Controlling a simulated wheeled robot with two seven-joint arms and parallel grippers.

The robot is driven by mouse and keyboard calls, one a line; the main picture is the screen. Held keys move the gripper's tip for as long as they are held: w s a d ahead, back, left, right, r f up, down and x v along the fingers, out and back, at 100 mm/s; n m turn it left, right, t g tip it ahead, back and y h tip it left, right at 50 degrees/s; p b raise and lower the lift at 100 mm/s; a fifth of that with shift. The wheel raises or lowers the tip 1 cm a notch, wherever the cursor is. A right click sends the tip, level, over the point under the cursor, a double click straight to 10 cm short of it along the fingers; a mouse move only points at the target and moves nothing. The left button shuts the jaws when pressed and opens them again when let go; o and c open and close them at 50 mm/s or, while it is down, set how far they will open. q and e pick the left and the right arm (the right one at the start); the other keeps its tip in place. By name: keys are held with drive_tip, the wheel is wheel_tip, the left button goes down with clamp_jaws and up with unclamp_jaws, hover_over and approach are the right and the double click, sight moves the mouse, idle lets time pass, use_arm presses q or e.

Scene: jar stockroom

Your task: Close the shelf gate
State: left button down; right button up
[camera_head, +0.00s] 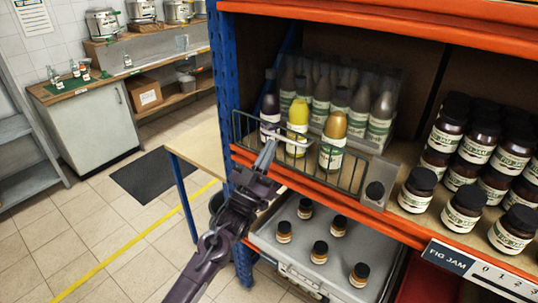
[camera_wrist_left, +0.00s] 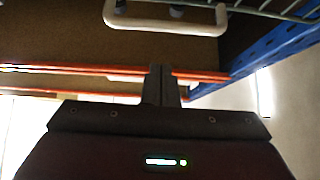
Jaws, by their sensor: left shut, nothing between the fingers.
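The shelf gate (camera_head: 345,173) is a low green wire panel. In the head view it runs along the orange shelf edge, in front of the bottles, from the blue upright to a grey plate (camera_head: 371,172) with a black knob. I cannot tell whether its end is latched there. My left gripper (camera_head: 267,153) is shut and empty, pointing up in front of the gate's left part; contact is unclear. In the left wrist view its fingers (camera_wrist_left: 161,72) are together, below a pale rounded handle-like piece (camera_wrist_left: 165,27) and green wires (camera_wrist_left: 275,10). My right gripper is out of view.
Tall bottles, one yellow (camera_head: 297,118) and one gold-topped (camera_head: 333,138), stand behind the gate. Dark jars (camera_head: 463,210) crowd the shelf at right. A grey tray (camera_head: 298,257) with several small jars sits below. The floor at left is open.

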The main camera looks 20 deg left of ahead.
use_arm(q)
drive_tip(key=s+r+b+v, duration=0.15)
drive_tip(key=b+v, duration=0.25)
drive_tip(key=v, duration=0.6)
wheel_tip(320, 180, down, 23)
drive_tip(key=w+a+n+g+y, duration=0.1)
drive_tip(key=a+n+g+y, duration=0.1)
drive_tip(key=g+y, duration=0.35)
drive_tip(key=s+f+g+y, duration=0.1)
drive_tip(key=s+f+g, duration=0.2)
drive_tip(key=f, duration=0.6)
drive_tip(key=s+f+g+y, duration=0.1)
drive_tip(key=s+f+g, duration=0.15)
drive_tip(key=f, duration=0.65)
drive_tip(key=s+f+g, duration=0.7)
drive_tip(key=s+f, duration=1.1)
drive_tip(key=s+f+g, duration=0.3)
drive_tip(key=s+f, duration=0.1)
drive_tip(key=s, duration=0.7)
drive_tip(key=s+a+f+g+y, duration=0.1)
drive_tip(key=s+f, duration=0.3)
drive_tip(key=s, duration=0.6)
drive_tip(key=shift+s+a+f+g, duration=0.15)
drive_tip(key=shift+s+a+g, duration=0.2)
drive_tip(key=shift+g, duration=0.55)
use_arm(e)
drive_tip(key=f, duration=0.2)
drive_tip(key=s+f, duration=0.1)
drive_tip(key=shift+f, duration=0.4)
